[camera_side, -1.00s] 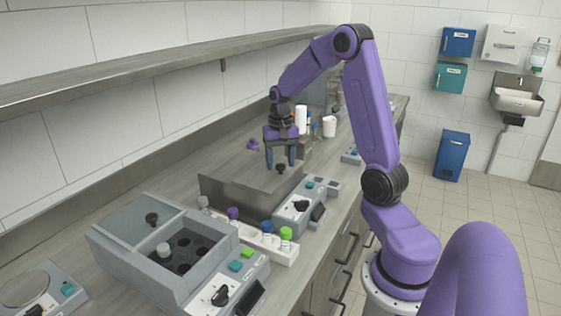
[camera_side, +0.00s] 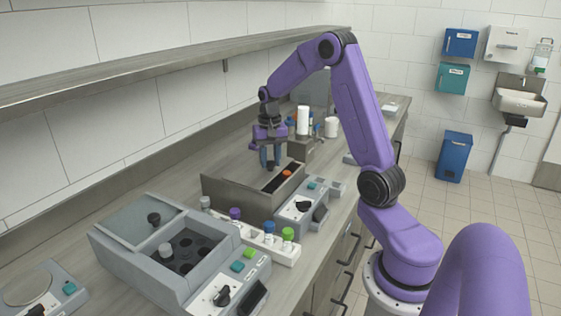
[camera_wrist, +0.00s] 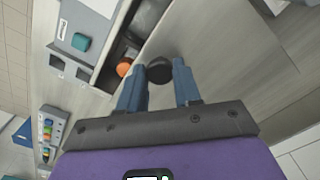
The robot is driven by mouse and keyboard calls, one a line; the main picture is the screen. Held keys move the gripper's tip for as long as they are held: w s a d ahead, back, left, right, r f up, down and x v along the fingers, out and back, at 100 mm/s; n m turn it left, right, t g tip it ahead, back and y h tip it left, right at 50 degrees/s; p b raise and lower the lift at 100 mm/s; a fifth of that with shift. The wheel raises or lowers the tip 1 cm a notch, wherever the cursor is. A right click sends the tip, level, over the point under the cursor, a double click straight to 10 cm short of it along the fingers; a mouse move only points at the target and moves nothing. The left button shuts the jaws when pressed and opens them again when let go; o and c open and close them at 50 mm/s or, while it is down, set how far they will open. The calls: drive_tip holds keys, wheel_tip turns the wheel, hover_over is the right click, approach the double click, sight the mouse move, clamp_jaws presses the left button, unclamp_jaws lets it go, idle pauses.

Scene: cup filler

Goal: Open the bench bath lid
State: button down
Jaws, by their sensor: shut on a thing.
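The bench bath (camera_side: 240,201) is a metal box with a flat lid (camera_side: 232,170) that slides. The lid stands partly open, and a dark gap shows on the control-panel side; the gap also shows in the wrist view (camera_wrist: 115,55). An orange-topped item (camera_side: 287,174) sits inside the gap; it also shows in the wrist view (camera_wrist: 123,68). My gripper (camera_side: 270,164) is over the lid, its blue fingers (camera_wrist: 160,80) shut on the lid's round black knob (camera_wrist: 159,70). The bath's far interior is hidden under the lid.
A grey block heater (camera_side: 180,250) with its own lid and knob stands in front. A white rack (camera_side: 262,236) with colour-capped tubes lies between the two. A balance (camera_side: 40,290) is front left. Bottles and a white cup (camera_side: 331,127) stand behind. A shelf (camera_side: 150,77) runs along the wall.

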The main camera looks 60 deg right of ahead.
sight(250, 164)
drive_tip(key=w, duration=0.8)
drive_tip(key=shift+r, duration=0.1)
drive_tip(key=c, duration=0.8)
unclamp_jaws()
drive_tip(key=shift+s, duration=0.1)
wheel_tip(250, 164, up, 17)
drive_tip(key=shift+r, duration=0.2)
